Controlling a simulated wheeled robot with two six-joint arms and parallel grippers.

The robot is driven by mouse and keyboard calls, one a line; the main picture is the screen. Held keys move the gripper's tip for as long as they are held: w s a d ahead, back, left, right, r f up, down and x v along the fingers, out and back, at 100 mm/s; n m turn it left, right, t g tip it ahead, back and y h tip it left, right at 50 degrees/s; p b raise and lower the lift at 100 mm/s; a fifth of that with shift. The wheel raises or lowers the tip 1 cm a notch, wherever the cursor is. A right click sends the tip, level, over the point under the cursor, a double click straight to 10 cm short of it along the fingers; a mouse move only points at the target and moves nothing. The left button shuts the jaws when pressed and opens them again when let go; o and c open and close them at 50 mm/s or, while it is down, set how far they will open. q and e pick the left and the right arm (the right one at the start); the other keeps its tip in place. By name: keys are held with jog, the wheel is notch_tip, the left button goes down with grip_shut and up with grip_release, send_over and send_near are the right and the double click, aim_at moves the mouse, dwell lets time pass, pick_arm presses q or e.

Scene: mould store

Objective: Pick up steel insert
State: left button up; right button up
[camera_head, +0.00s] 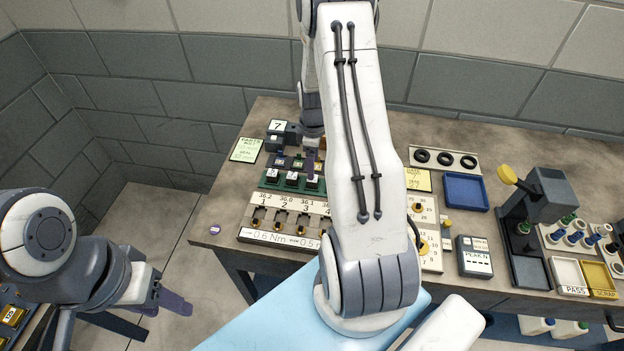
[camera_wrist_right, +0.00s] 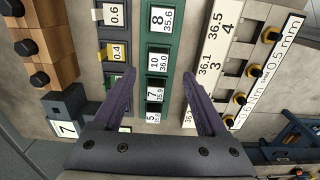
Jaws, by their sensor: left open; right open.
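No piece is marked as the steel insert; dark blocks with white number labels stand in a green rack (camera_head: 284,187), and I cannot tell whether one is it. In the right wrist view these include the block labelled 10, 36.0 (camera_wrist_right: 158,61) and the block labelled 7, 35.9 (camera_wrist_right: 155,93). My right gripper (camera_wrist_right: 159,73) is open above the rack, its purple fingers on either side of the row, with nothing held. In the head view my right arm hides much of that gripper. My left gripper (camera_head: 171,301) is open and empty at lower left, away from the bench.
A numbered board (camera_head: 270,213) lies in front of the rack. A box labelled 7 (camera_head: 277,127) stands behind it. To the right are a blue tray (camera_head: 465,192), a dark press (camera_head: 535,209) with a yellow knob and a yellow tray (camera_head: 601,278). A wall closes off the back.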

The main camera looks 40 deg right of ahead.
aim_at(313, 182)
jog(key=shift+f, duration=0.55)
jog(key=shift+f+p, duration=0.25)
jog(key=shift+p, duration=0.15)
notch_tip(313, 182, down, 3)
jog(key=shift+w+f+p, duration=0.1)
jog(key=shift+p, duration=0.8)
jog(key=shift+f, duration=0.7)
jog(key=shift+c, duration=0.3)
grip_shut()
